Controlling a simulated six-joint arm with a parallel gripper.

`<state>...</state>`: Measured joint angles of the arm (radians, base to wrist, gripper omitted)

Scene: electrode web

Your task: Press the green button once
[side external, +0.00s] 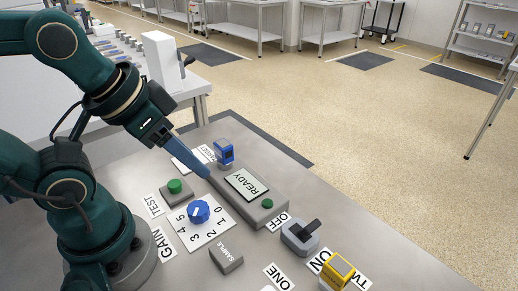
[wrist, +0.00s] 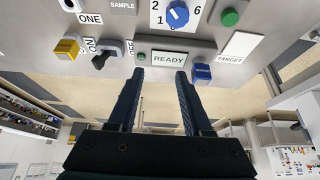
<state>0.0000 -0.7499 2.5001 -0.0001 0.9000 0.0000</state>
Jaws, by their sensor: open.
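The green button (side external: 175,186) is a round cap on a small grey box beside the TEST label, on the near left of the bench. It also shows at the top right of the wrist view (wrist: 230,17). My gripper (side external: 207,175) points down over the far left end of the READY box, to the right of the button and apart from it. In the wrist view my gripper (wrist: 160,73) has its two blue fingers apart with nothing between them. Whether the fingertips touch the READY box cannot be told.
The READY box (side external: 221,197) carries a small green round part (side external: 267,203). A blue dial (side external: 199,212) sits near the button. A blue block (side external: 224,150), a dark lever switch (side external: 301,236), a yellow part (side external: 338,269) and a SAMPLE block (side external: 226,259) stand around.

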